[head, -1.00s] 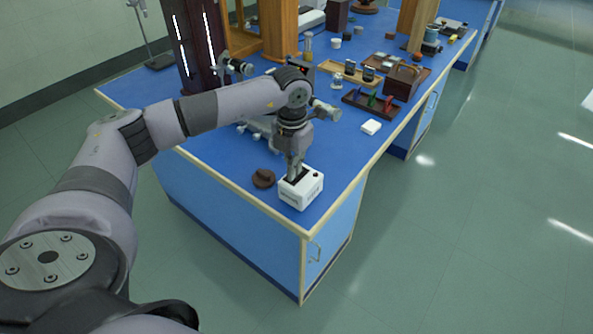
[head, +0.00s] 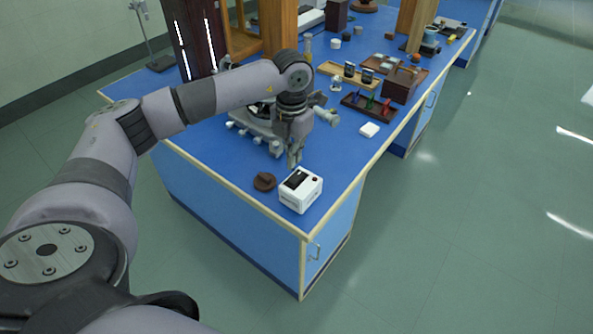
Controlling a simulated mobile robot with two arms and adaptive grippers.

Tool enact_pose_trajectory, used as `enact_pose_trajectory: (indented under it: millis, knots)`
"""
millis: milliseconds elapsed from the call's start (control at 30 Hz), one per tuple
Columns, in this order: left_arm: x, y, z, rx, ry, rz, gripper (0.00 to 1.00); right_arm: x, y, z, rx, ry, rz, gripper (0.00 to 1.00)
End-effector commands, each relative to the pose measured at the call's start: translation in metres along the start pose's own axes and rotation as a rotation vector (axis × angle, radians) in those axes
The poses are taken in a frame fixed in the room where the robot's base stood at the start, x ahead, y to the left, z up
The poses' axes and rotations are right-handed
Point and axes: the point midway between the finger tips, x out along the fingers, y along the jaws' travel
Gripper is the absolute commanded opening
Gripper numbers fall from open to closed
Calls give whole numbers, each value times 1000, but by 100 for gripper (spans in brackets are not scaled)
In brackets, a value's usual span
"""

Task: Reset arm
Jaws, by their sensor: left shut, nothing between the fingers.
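My left gripper (head: 294,160) points down just above and behind the white box-shaped device (head: 301,192) near the front corner of the blue bench. The gripper is shut and empty, and looks apart from the device. The device has a dark slot or panel on its top and a small dark knob. A brown round lid-like piece (head: 264,181) lies on the bench just left of the device. My right gripper is not in the picture.
The blue bench top (head: 337,157) is clear to the right of the device. A grey instrument (head: 258,124) stands behind my left gripper.

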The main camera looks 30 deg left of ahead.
Motion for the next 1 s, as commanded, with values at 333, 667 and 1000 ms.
enact_pose_trajectory:
  millis: [333, 667, 1000]
  knots:
    - [-6, 0, 0, 0, 0, 0, 0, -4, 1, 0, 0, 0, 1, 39]
    - [-1, -12, 1, 17, -10, -33, 0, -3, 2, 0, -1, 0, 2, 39]
    - [2, -221, -5, 164, -189, -717, 0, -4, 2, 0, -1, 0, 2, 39]
